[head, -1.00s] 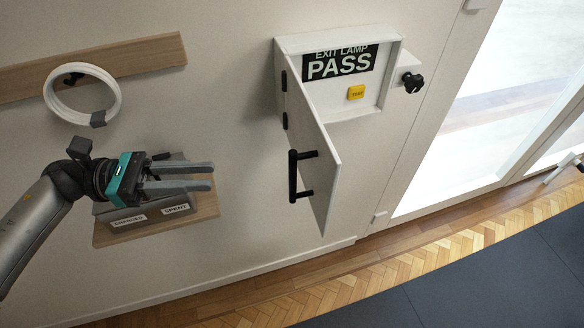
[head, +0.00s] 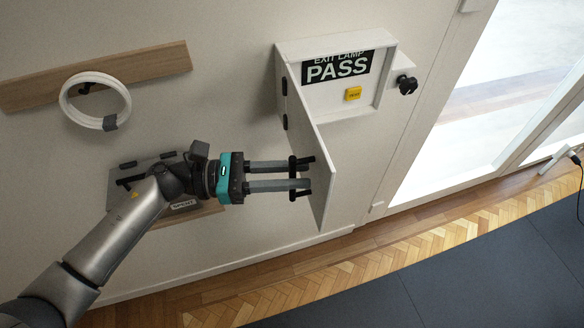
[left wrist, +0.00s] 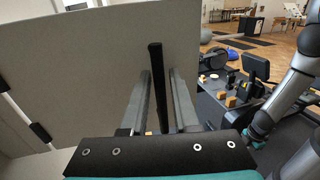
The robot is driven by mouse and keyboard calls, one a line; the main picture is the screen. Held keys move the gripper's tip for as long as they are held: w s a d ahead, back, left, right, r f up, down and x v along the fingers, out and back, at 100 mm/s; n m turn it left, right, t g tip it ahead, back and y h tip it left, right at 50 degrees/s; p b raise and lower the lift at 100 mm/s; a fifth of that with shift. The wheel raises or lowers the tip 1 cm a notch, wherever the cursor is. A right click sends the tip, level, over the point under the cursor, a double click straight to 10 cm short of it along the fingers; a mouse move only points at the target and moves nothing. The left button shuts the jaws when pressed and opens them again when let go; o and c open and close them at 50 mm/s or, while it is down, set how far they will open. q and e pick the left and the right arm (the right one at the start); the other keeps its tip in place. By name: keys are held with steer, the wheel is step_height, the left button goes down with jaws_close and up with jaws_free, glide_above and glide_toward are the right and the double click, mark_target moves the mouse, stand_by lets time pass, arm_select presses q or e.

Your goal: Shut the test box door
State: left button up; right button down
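The test box (head: 390,80) is on the wall, its door (head: 318,160) standing wide open on hinges at its left side. A black bar handle (head: 293,195) is on the door's outer face. My left gripper (head: 308,174) is open, its fingers reaching to the handle. In the left wrist view the handle bar (left wrist: 157,75) stands between the two spread fingers (left wrist: 164,78), with gaps showing beside it. Contact cannot be made out. At that view's right edge, part of my right gripper's teal body (left wrist: 256,138) shows; its fingers are hidden.
Inside the box are a PASS sign (head: 337,67) and a yellow button (head: 353,93). A black knob (head: 407,85) sits right of the opening. A white cable coil (head: 68,101) hangs from a wooden rail (head: 150,66) at left. A small shelf (head: 205,210) is behind my left arm.

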arm_select(q)
steer(key=shift+c, duration=0.3)
jaws_close()
stand_by(1.1)
